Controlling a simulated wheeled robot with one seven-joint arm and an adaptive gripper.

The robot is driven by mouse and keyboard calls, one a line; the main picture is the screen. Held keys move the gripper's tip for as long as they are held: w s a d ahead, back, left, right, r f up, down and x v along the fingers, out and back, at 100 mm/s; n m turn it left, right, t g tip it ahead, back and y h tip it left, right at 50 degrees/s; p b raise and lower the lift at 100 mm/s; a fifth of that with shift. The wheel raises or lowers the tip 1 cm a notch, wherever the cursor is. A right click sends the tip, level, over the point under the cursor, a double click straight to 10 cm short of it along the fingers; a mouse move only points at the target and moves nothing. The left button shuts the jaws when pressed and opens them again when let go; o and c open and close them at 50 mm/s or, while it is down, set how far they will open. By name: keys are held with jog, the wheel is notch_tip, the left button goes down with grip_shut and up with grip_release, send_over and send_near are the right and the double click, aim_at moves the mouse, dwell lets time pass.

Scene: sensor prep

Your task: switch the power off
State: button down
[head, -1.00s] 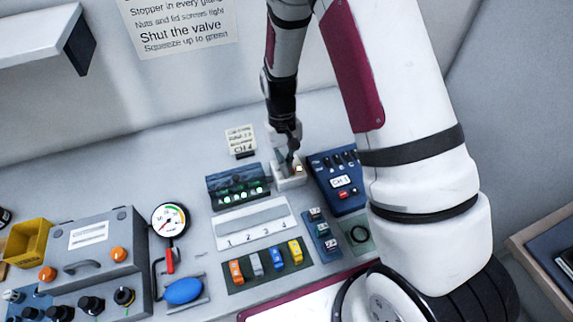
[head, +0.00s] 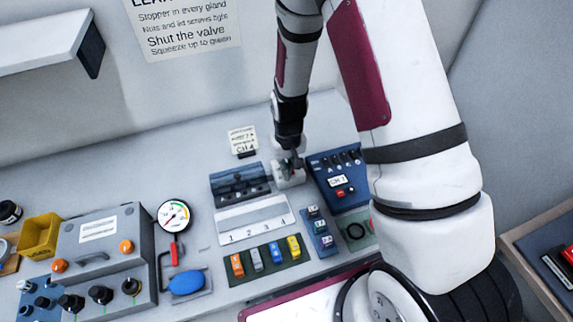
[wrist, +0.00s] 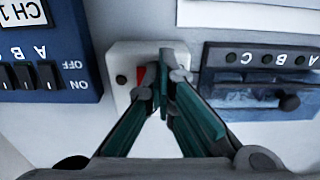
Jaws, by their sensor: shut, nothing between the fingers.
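The power switch box, a small white box (head: 284,182), stands at the back of the bench between two panels. It also fills the middle of the wrist view (wrist: 126,58). Its red rocker (wrist: 141,74) shows only in part, behind my fingers. A small dark lamp (wrist: 121,80) is on the box. My gripper (wrist: 165,82) is shut and empty, with its fingertips at the box, over or against the rocker; contact cannot be told. In the head view my gripper (head: 292,164) points down at the box. The small lamps on the dark panel (head: 240,186) are unlit.
A blue panel (head: 340,182) with A, B, C switches stands close to the right of the box. A numbered white tray (head: 254,224) and colored blocks (head: 264,258) lie in front. A gauge (head: 173,215) and a grey case (head: 105,248) stand at left.

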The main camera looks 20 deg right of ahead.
jog(key=shift+s+f, duration=0.4)
jog(key=shift+s, duration=0.1)
jog(key=shift+w+r+b, duration=0.2)
jog(key=shift+w+b, duration=0.15)
jog(key=shift+w, duration=0.4)
jog(key=shift+r+p, duration=0.3)
jog(key=shift+r, duration=0.1)
jog(key=s+r+p, duration=0.1)
jog(key=s+r, duration=0.2)
jog(key=r, duration=1)
jog(key=shift+s+r, duration=0.15)
jog(key=shift+s, duration=0.2)
jog(key=s+r+t, duration=0.2)
jog(key=s+r, duration=0.7)
jog(key=r, duration=0.3)
jog(key=s+d+r+t, duration=0.1)
jog(key=s+r+t, duration=0.2)
jog(key=s+r, duration=0.6)
notch_tip(320, 180, up, 4)
jog(key=shift+s+r, duration=0.1)
jog(key=shift+s, duration=0.25)
